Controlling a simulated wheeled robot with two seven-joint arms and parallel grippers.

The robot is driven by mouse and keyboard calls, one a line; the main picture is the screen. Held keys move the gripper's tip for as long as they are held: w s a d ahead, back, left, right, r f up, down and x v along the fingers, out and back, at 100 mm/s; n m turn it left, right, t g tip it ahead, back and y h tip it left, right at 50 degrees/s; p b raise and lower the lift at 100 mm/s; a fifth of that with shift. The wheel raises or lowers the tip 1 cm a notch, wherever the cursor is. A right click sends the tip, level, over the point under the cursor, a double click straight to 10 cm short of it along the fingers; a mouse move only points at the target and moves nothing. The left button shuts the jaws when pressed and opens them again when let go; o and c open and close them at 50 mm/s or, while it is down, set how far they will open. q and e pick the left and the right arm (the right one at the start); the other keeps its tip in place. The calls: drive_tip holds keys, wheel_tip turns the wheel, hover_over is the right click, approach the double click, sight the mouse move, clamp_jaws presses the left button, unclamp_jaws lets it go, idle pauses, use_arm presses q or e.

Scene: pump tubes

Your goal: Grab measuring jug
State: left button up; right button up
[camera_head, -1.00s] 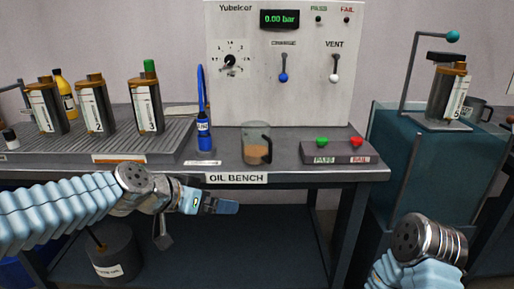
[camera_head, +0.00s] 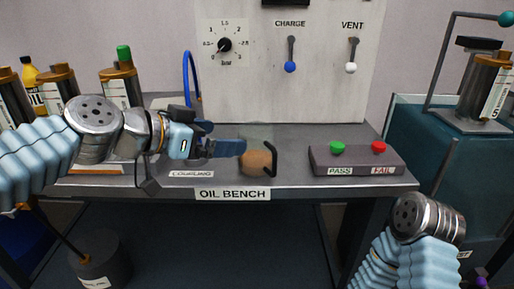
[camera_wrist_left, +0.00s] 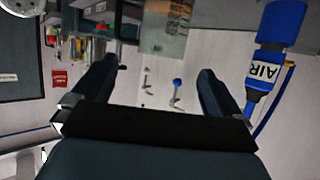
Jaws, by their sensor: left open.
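The measuring jug (camera_head: 257,161) is clear, with brownish liquid and a dark handle on its right side. It stands upright on the oil bench (camera_head: 300,186). My left gripper (camera_head: 238,147) is open, its blue fingers pointing right at the jug's left side and overlapping its edge in the head view; I cannot tell whether they touch. In the left wrist view the clear jug (camera_wrist_left: 166,28) with printed marks lies ahead, between the lines of the open fingers (camera_wrist_left: 158,70), apparently beyond the tips. My right gripper is out of view; only part of that arm shows at the lower right.
A blue AIR coupling (camera_wrist_left: 268,65) stands close beside the left gripper in the left wrist view. A PASS/FAIL button box (camera_head: 355,162) sits right of the jug. The gauge panel (camera_head: 275,80) rises behind. Metal canisters (camera_head: 120,88) stand at left.

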sight(243, 137)
use_arm(q)
drive_tip(key=x, duration=0.5)
drive_tip(key=shift+w+d+f+p, duration=0.15)
drive_tip(key=shift+w+d+p, duration=0.05)
drive_tip(key=shift+d+p, duration=0.1)
drive_tip(key=p+x, duration=0.1)
drive_tip(key=x, duration=0.3)
drive_tip(key=shift+w, duration=0.3)
drive_tip(key=shift+w+d+f, duration=0.25)
drive_tip(key=shift+w+d, duration=0.05)
drive_tip(key=shift+c, duration=0.2)
drive_tip(key=c, duration=0.8)
drive_tip(key=shift+o, duration=0.2)
